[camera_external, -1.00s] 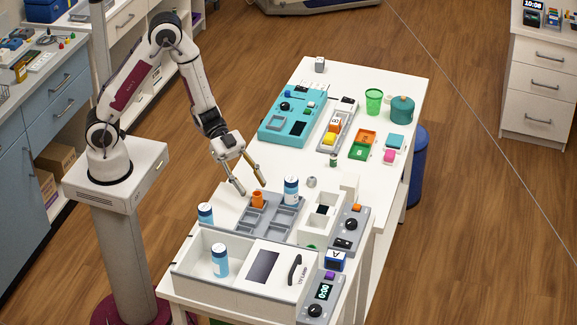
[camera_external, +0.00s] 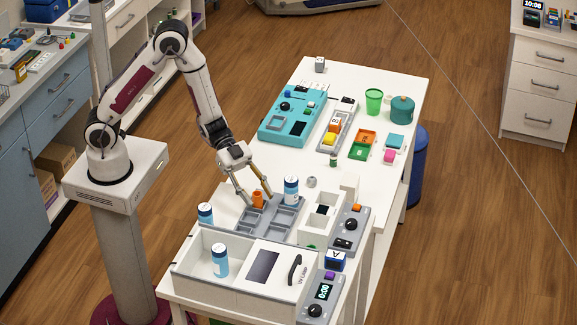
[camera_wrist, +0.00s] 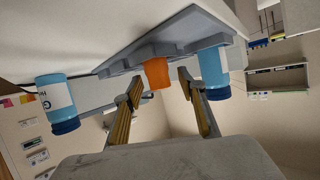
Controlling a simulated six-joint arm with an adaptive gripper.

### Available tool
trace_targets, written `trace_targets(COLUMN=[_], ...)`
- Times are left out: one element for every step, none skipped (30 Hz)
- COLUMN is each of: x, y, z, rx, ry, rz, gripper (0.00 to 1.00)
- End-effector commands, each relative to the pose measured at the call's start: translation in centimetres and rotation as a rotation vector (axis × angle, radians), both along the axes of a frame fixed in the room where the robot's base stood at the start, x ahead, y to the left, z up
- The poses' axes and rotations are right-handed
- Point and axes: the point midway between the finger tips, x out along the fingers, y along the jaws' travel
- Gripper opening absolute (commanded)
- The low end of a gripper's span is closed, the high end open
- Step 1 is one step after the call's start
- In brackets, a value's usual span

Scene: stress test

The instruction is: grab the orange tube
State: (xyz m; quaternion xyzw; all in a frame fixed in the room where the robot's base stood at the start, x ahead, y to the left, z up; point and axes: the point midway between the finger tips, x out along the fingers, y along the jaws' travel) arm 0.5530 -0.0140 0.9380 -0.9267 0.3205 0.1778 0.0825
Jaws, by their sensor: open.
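The orange tube (camera_external: 257,199) stands in the grey rack (camera_external: 262,231) on the white table. In the wrist view the orange tube (camera_wrist: 157,73) shows between the two fingers, toward their tips. My gripper (camera_external: 258,201) is open, with one finger on each side of the tube. In the wrist view my gripper (camera_wrist: 160,87) holds nothing, and gaps show between the tube and the fingers. Whether the fingers touch the tube lower down cannot be told.
A blue-and-white bottle (camera_external: 291,190) stands close to the right finger, in the rack. Another bottle (camera_external: 205,214) stands to the left. A third bottle (camera_external: 220,261) is in the white tray (camera_external: 196,262) in front. The table behind the rack (camera_external: 290,165) has free room.

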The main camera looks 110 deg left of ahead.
Motion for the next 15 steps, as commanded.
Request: trace_targets(x=[0.00, -0.01, 0.00, -0.01, -0.01, -0.01, -0.01, -0.01, -0.01, -0.01, -0.01, -0.01, -0.01, -0.01, -0.01], y=[0.00, 0.01, 0.00, 0.01, 0.01, 0.01, 0.01, 0.01, 0.01, 0.01, 0.01, 0.01, 0.01, 0.01, 0.01], z=[0.01, 0.00, 0.01, 0.00, 0.00, 0.00, 0.00, 0.01, 0.01, 0.02, 0.02, 0.02, 0.02, 0.02, 0.02], rx=[0.000, 0.000, 0.000, 0.000, 0.000, 0.000, 0.000, 0.000, 0.000, 0.000, 0.000, 0.000, 0.000, 0.000, 0.000], ry=[0.000, 0.000, 0.000, 0.000, 0.000, 0.000, 0.000, 0.000, 0.000, 0.000, 0.000, 0.000, 0.000, 0.000, 0.000], rz=[0.000, 0.000, 0.000, 0.000, 0.000, 0.000, 0.000, 0.000, 0.000, 0.000, 0.000, 0.000, 0.000, 0.000, 0.000], gripper=[0.40, 0.40, 0.33, 0.25, 0.17, 0.07, 0.05, 0.05, 0.05, 0.05, 0.05, 0.05, 0.05, 0.05, 0.05])
